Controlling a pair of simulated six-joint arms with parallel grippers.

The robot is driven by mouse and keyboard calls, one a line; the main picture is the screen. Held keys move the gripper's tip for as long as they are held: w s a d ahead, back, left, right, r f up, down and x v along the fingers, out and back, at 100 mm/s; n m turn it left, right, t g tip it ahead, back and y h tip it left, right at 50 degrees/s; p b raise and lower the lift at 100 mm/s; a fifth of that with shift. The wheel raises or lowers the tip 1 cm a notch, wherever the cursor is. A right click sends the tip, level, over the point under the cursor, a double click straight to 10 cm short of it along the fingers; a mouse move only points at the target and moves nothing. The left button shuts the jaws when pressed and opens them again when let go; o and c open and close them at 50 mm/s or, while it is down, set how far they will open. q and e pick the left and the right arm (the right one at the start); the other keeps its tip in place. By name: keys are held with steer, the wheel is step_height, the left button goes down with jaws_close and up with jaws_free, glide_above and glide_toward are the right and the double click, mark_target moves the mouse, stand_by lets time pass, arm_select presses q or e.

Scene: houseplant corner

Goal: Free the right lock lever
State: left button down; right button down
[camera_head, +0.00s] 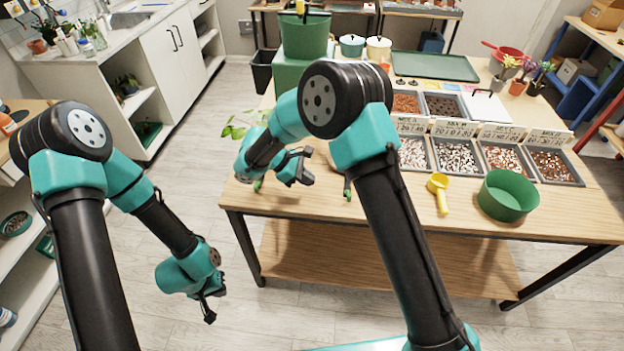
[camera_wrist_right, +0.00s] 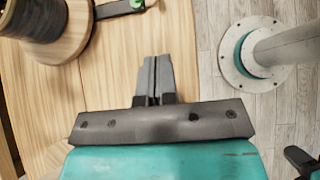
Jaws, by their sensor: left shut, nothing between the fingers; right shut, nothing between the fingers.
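A black lever with a green tip shows at the top of the right wrist view (camera_wrist_right: 122,8). In the head view the right lever's green tip (camera_head: 347,190) shows near the table's front edge, partly hidden by my right arm. A second green tip (camera_head: 258,185) shows to its left. My right gripper (camera_head: 306,173) is between the two, shut and empty. In its wrist view the fingers (camera_wrist_right: 152,62) point toward the right lever, apart from it in the picture. My left gripper (camera_head: 211,312) is shut and empty, in front of the table and over the floor.
A dark round object on a wooden disc (camera_wrist_right: 75,25) is beside the lever. A yellow scoop (camera_head: 439,190) and green pot (camera_head: 508,195) stand right on the table (camera_head: 400,212). Trays of substrate (camera_head: 458,156) lie behind. Leaves (camera_head: 243,124) rise behind my right arm.

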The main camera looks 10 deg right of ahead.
steer(key=x, duration=0.7)
steer(key=shift+d+f, duration=0.1)
steer(key=d, duration=0.3)
steer(key=shift+s+d+f, duration=0.15)
steer(key=shift+s+f, duration=0.15)
steer(key=shift+s, duration=0.05)
steer(key=shift+s+d, duration=0.15)
steer(key=shift+d, duration=0.4)
steer(key=shift+s+d+n+t, duration=0.1)
steer(key=shift+n+t, duration=0.3)
